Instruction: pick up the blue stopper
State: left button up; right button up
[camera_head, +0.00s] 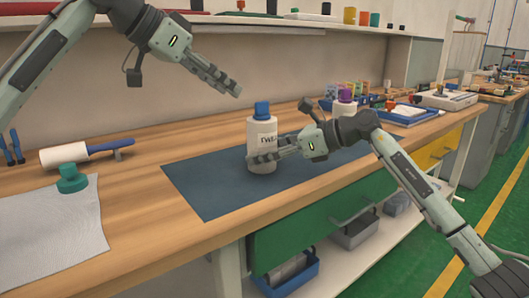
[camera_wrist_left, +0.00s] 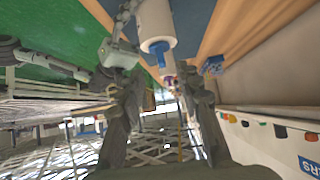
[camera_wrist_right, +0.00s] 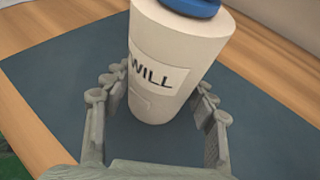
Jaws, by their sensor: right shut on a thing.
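The blue stopper (camera_head: 262,108) sits in the top of a white bottle (camera_head: 261,135) with a printed label. The bottle stands upright on the dark blue mat. The stopper also shows in the left wrist view (camera_wrist_left: 158,52) and, cut off, in the right wrist view (camera_wrist_right: 192,6). My right gripper (camera_head: 268,156) is shut on the lower body of the bottle, one finger on each side. My left gripper (camera_head: 234,89) is above and slightly left of the stopper, apart from it. Its fingers are spread and empty in the left wrist view.
The dark blue mat (camera_head: 205,195) lies on the wooden bench (camera_head: 150,210). A green stopper (camera_head: 72,178) is on a white cloth (camera_head: 60,235) at left, near a white roller (camera_head: 64,155). A purple-capped bottle (camera_head: 345,104) stands behind my right arm. A shelf (camera_head: 230,18) runs above.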

jog(key=c, duration=0.6)
jog(key=shift+c, duration=0.2)
pick_arm(q)
jog(key=w+a+r+m+t, duration=0.1)
jog(key=w+r+t, duration=0.6)
jog(key=r, duration=0.5)
jog(key=w+a+r+m+t, duration=0.15)
jog(key=w+r+t, duration=0.45)
jog(key=r, duration=0.6)
jog(key=s+d+r+m+g+h, duration=0.2)
jog(key=s+d+r+m+h, duration=0.2)
jog(key=r+m+h, duration=0.4)
jog(key=s+d+r+m+g+h, duration=0.35)
jog(key=s+m+h, duration=0.2)
jog(key=m, duration=0.45)
jog(key=s+d+f+m+g, duration=0.2)
jog(key=s+d+m+g, duration=0.2)
jog(key=d+m+g, duration=0.45)
jog(key=m+g+y, duration=0.3)
jog(key=m+y, duration=0.4)
jog(key=y, duration=1.1)
send_near(259, 102)
jog(key=shift+t, duration=0.3)
jog(key=shift+x, duration=5.1)
